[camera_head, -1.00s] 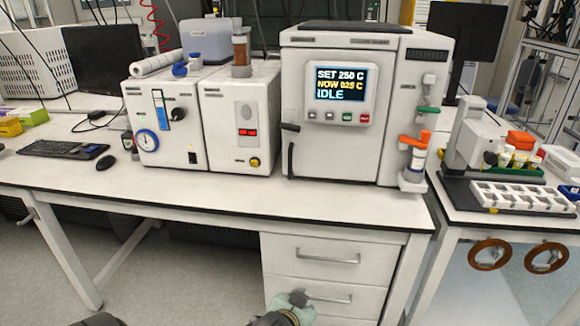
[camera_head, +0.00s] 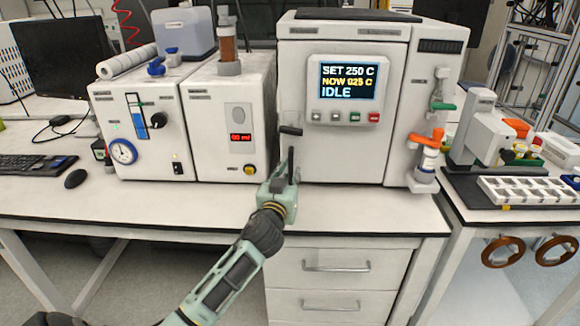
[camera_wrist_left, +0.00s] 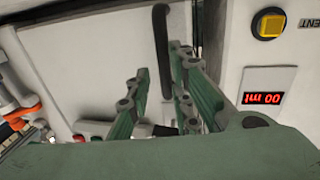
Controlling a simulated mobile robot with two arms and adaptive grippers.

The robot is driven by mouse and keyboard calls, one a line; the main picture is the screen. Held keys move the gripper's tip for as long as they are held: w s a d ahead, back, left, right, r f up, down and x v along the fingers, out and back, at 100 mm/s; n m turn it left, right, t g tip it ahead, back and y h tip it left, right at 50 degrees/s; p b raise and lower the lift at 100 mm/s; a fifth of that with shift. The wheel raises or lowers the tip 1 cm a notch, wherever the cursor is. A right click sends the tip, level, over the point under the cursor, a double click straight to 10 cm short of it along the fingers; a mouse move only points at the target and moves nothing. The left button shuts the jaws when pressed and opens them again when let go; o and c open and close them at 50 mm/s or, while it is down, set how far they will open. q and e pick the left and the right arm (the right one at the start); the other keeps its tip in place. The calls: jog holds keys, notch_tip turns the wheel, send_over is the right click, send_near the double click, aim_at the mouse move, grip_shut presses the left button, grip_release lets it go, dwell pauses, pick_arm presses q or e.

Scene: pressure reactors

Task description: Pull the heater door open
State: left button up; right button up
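The heater (camera_head: 345,35) is a white box with a lit screen (camera_head: 347,80) reading SET 250 C, NOW 025 C, IDLE. Its front door (camera_head: 335,155) looks shut. A black upright handle (camera_head: 291,160) is at the door's left edge; it also shows in the left wrist view (camera_wrist_left: 161,30). My left gripper (camera_head: 284,182) is at the handle's lower part in the head view. In the left wrist view its green fingers (camera_wrist_left: 162,75) are spread, with the handle lying in the gap between them; contact cannot be told. My right gripper is out of view.
A white unit with a red readout (camera_head: 238,125) and a gauge unit (camera_head: 140,130) stand close left of the heater. The bench front (camera_head: 360,210) is clear, above drawers (camera_head: 335,265).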

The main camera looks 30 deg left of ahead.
aim_at(290, 170)
pick_arm(q)
jog(key=shift+w+a+f, duration=0.15)
jog(key=shift+w+a, duration=0.25)
jog(key=shift+w, duration=0.2)
jog(key=shift+w+a+f, duration=0.1)
jog(key=shift+w+a, duration=0.25)
jog(key=shift+w, duration=0.25)
jog(key=shift+w+a, duration=0.15)
jog(key=shift+w, duration=0.25)
grip_shut()
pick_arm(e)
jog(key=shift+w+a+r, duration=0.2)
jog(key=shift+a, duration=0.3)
